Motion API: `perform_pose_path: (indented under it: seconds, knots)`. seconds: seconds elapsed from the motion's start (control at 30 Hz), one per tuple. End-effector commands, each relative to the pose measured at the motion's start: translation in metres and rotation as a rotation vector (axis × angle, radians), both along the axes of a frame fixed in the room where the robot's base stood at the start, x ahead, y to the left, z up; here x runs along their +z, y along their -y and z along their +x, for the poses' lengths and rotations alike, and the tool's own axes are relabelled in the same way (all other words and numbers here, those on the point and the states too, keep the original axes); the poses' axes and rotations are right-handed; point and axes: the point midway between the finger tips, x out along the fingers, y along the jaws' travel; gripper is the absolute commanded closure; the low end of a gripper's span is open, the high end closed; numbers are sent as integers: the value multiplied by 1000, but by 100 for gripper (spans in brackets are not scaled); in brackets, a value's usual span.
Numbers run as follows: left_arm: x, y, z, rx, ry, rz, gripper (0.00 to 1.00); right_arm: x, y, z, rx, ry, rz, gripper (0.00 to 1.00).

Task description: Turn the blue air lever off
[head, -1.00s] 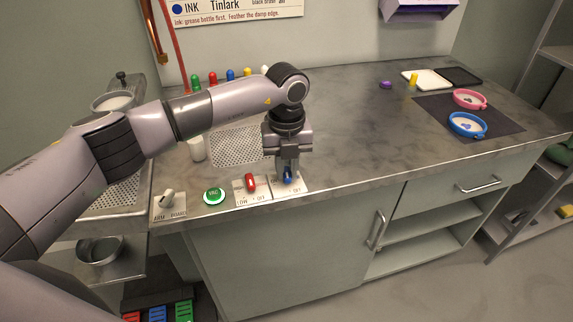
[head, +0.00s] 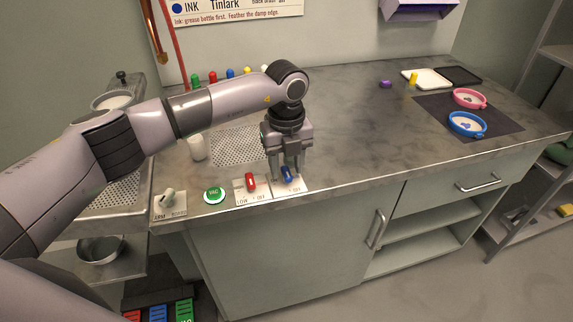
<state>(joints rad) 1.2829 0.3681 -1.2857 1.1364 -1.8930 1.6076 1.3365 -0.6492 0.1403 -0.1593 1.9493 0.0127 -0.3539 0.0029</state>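The blue lever (head: 288,176) is on a white labelled plate (head: 300,184) at the front edge of the counter. It looks tilted, with its lower end towards the right, near the OFF label. My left gripper (head: 286,172) points down over it. Its fingers are apart, one on each side of the lever, and it holds nothing. Part of the plate's lettering is hidden by the fingers. My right gripper is out of view.
A white cylinder (head: 197,148) and a perforated tray (head: 234,146) are behind. The counter (head: 350,130) to the right is clear.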

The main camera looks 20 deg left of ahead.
Motion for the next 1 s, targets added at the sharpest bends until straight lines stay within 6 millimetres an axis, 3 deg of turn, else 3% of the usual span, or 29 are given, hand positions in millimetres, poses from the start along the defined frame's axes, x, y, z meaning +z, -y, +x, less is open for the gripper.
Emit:
perform_pose_path:
  seconds: [0.3, 0.7, 1.0]
  knots:
    - [1, 0, -1, -4, -5, 2, 55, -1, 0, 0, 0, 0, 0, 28]
    - [59, 0, 0, -1, -1, 0, 55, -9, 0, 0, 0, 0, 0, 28]
    - [70, 0, -1, -1, -4, 1, 55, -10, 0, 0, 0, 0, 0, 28]
